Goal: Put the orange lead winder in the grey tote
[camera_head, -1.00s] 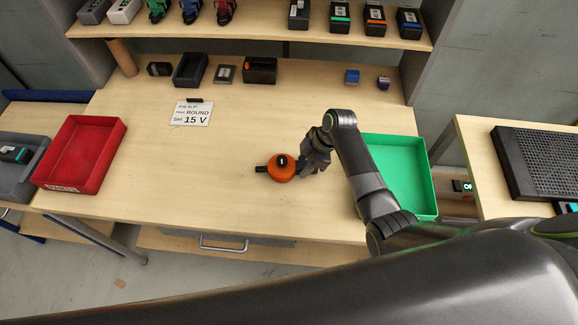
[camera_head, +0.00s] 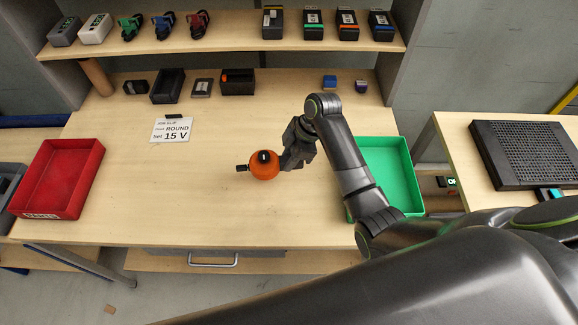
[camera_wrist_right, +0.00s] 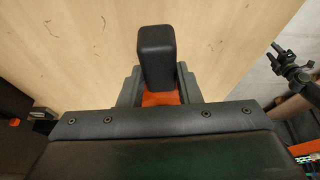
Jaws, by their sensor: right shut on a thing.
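The orange lead winder (camera_head: 265,170) is round, with a dark piece on top and a short dark plug sticking out to the left. My right gripper (camera_head: 287,160) is shut on its right side, over the middle of the bench. In the right wrist view, a strip of the orange winder (camera_wrist_right: 160,98) shows between the fingers, behind a black block (camera_wrist_right: 156,55). I cannot tell how far the winder is above the bench. The grey tote (camera_head: 8,190) is cut off at the far left edge of the head view. My left gripper is not in the head view.
A red tray (camera_head: 93,158) stands between the winder and the grey tote. The bench front is clear.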

